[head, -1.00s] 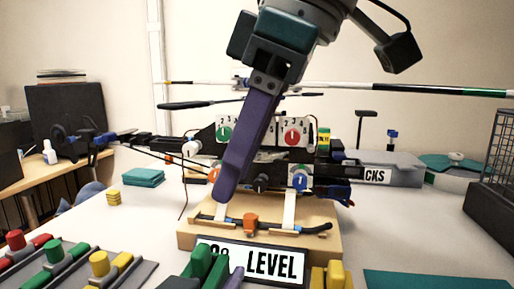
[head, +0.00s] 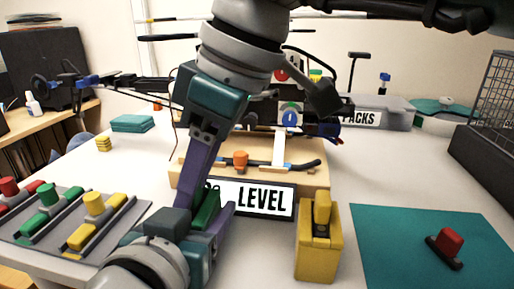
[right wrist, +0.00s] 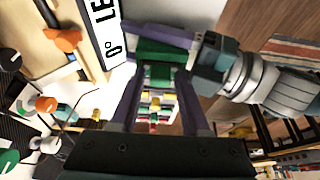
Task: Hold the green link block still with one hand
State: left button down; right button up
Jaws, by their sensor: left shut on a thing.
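The green link block (head: 205,208) stands in front of the LEVEL sign in the head view, partly hidden by my grippers. It also shows beyond the right fingers in the right wrist view (right wrist: 159,52). My left gripper (head: 212,218) comes in low from the left and is shut on the block; its purple finger also shows in the right wrist view (right wrist: 160,35). My right gripper (head: 192,178) reaches down from above. In the right wrist view its two purple fingers (right wrist: 158,88) are apart, with the block in line between them; I cannot tell whether they touch it.
A yellow block holder (head: 318,255) stands to the right. A teal mat (head: 400,255) with a red-knobbed piece (head: 448,242) lies at far right. A grey tray (head: 40,225) of coloured pieces is at left. The helicopter stand's wooden base (head: 310,178) is behind the LEVEL sign (head: 265,199).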

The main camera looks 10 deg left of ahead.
grip_shut()
dwell(0.6)
